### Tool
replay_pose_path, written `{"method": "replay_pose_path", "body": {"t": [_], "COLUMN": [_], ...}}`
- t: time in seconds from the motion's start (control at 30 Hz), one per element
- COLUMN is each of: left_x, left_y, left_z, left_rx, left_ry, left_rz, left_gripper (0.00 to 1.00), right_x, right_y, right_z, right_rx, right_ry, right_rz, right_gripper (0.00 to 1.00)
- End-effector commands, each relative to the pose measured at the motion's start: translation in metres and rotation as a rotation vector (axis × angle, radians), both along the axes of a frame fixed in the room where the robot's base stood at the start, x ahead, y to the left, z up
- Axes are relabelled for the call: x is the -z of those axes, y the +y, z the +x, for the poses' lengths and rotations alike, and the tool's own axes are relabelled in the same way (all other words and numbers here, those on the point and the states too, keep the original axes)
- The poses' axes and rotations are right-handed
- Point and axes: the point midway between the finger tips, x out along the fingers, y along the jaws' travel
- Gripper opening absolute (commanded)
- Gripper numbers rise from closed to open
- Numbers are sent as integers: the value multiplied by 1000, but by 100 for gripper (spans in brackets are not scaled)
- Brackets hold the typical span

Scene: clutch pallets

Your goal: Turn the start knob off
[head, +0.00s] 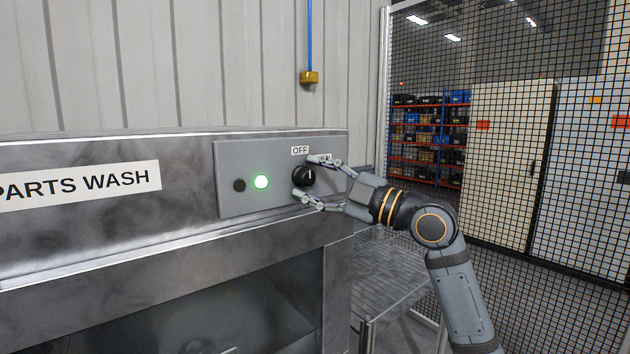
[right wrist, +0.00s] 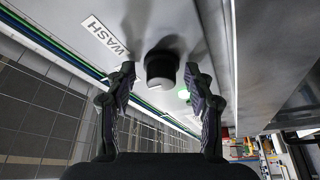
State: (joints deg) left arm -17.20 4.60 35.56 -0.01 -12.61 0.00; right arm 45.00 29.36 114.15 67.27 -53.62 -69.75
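The start knob (head: 304,176) is a round black knob with a white pointer line, on a grey control panel (head: 236,195). An OFF label (head: 300,150) sits above it; another label to its right is mostly hidden by a finger. A green lamp (head: 261,182) is lit left of the knob. My right gripper (head: 307,179) is open, one finger above and one below the knob. In the right wrist view the knob (right wrist: 161,68) lies between and just beyond the open fingertips, with gaps on both sides. My left gripper is in neither view.
A steel washer housing with a PARTS WASH sign (head: 80,184) carries the panel. A dark button (head: 239,186) is left of the lamp. A mesh fence (head: 500,200) stands at the right, with shelving (head: 430,140) behind.

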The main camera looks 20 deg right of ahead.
Motion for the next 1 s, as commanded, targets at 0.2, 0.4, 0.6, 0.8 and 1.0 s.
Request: {"method": "replay_pose_path", "body": {"t": [0.2,0.4,0.6,0.8,1.0], "left_x": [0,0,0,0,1], "left_y": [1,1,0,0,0], "left_z": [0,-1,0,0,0], "left_rx": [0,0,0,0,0], "left_ry": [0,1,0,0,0], "left_rz": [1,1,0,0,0], "left_gripper": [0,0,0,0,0], "right_x": [1,5,11,15,16], "right_y": [0,-9,-27,-38,-44], "right_z": [0,-9,-28,-43,-51], "right_rx": [-2,4,6,0,-2], "right_ry": [2,2,4,3,1], "right_rz": [-1,-6,-10,-11,-8], "right_gripper": [54,54,54,54,54]}}
